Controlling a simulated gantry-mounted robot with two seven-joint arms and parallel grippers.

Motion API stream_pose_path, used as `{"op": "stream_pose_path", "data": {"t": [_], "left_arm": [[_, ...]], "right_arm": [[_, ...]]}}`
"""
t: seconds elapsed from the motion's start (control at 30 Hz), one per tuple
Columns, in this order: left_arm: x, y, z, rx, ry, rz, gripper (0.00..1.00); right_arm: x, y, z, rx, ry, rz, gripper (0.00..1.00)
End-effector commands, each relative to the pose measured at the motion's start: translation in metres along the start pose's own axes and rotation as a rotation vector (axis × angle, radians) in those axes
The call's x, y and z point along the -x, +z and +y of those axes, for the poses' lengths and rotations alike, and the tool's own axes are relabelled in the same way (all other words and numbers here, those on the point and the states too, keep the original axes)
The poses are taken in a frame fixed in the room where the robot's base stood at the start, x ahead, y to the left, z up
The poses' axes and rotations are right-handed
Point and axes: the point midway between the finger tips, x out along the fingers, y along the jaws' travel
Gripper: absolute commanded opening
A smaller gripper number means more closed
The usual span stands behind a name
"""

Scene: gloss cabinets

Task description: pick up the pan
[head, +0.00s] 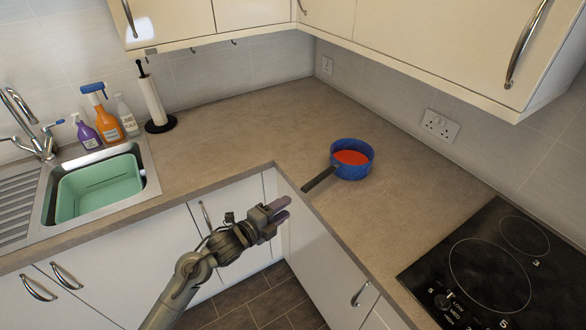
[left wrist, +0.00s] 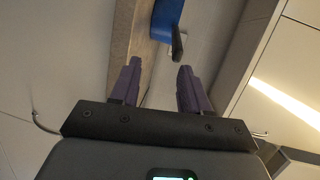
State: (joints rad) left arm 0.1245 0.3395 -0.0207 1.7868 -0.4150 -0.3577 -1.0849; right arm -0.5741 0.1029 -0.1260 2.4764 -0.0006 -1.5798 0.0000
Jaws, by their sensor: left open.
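The pan (head: 352,160) is blue outside and orange-red inside, standing upright on the right-hand counter near the inner corner. Its dark handle (head: 319,179) points down-left to the counter's front edge. My left gripper (head: 283,208) is open and empty, in front of the counter edge, below and left of the handle and apart from it. In the left wrist view, the open purple fingers (left wrist: 156,80) point toward the handle (left wrist: 177,44), whose end lies beyond the fingertips. Part of the blue pan body (left wrist: 167,20) shows at the top. My right gripper is not in view.
A black hob (head: 490,270) lies in the counter at the lower right. A sink with a green basin (head: 100,190), several bottles (head: 108,125) and a paper roll holder (head: 154,100) stand at the left. Wall cabinets (head: 430,40) hang above. The counter around the pan is clear.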

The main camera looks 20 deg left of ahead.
Motion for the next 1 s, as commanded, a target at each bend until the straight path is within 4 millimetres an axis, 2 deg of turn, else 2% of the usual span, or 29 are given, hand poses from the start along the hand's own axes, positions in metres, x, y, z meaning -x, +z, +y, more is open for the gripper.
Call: {"op": "stream_pose_path", "data": {"t": [0.03, 0.1, 0.27, 0.5, 0.77, 1.0], "left_arm": [[-0.006, 0.002, -0.005, -0.013, -0.025, 0.001, 0.46], [-0.01, 0.006, -0.017, -0.024, -0.048, -0.003, 0.46], [-0.026, 0.008, -0.032, -0.03, -0.071, -0.005, 0.46], [-0.057, 0.008, -0.034, -0.029, -0.069, -0.005, 0.46], [-0.071, 0.008, -0.035, -0.03, -0.069, -0.005, 0.46], [-0.097, 0.007, -0.035, -0.027, -0.069, -0.005, 0.46]], "right_arm": [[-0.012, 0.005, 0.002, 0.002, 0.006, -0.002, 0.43], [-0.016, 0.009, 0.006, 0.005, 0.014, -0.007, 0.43], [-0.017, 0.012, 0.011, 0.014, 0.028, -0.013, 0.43], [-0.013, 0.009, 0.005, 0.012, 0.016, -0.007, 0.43], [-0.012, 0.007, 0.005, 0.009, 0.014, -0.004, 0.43], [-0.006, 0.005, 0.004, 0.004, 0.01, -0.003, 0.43]]}}
